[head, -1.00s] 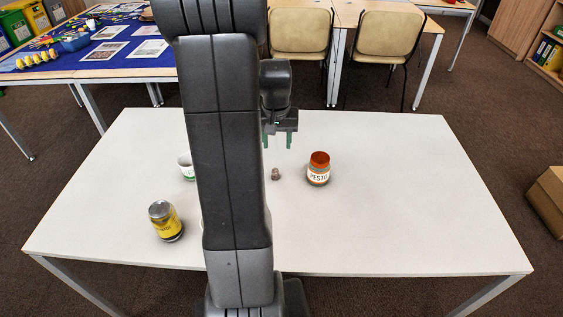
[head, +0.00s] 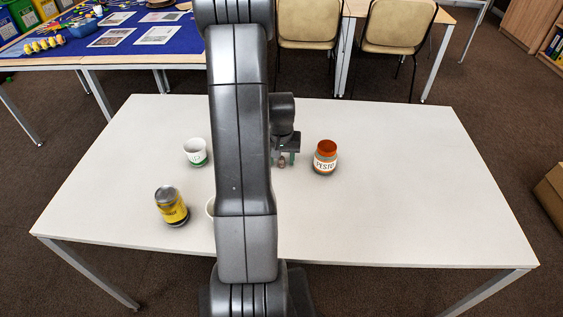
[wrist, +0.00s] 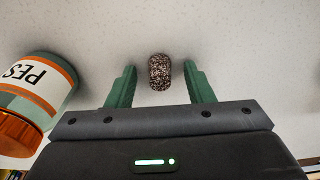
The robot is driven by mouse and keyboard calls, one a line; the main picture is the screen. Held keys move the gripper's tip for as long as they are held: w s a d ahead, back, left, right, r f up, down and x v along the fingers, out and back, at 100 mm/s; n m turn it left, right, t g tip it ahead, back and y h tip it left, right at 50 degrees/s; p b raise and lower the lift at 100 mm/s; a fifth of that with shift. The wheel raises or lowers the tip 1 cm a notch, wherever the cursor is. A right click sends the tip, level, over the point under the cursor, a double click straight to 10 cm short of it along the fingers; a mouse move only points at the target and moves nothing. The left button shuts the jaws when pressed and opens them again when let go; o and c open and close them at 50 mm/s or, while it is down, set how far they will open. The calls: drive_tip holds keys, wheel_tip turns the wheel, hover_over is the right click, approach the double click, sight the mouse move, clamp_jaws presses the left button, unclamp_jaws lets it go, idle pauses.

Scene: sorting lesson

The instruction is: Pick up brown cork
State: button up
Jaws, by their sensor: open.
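The brown cork (wrist: 160,72) is small and speckled and stands on the white table. In the wrist view it lies between the tips of my gripper (wrist: 159,88), whose green fingers are open with a gap on each side of it. In the head view my gripper (head: 283,160) is low over the table, and the cork (head: 282,162) shows small and partly covered between the fingers.
A pesto jar (head: 325,158) with an orange lid stands close to the right of my gripper. A white and green cup (head: 195,152) and a yellow can (head: 171,206) stand to the left. A white item (head: 210,207) is mostly hidden behind my arm. The table's right side (head: 430,190) is clear.

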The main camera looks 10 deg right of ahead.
clamp_jaws()
idle(0.6)
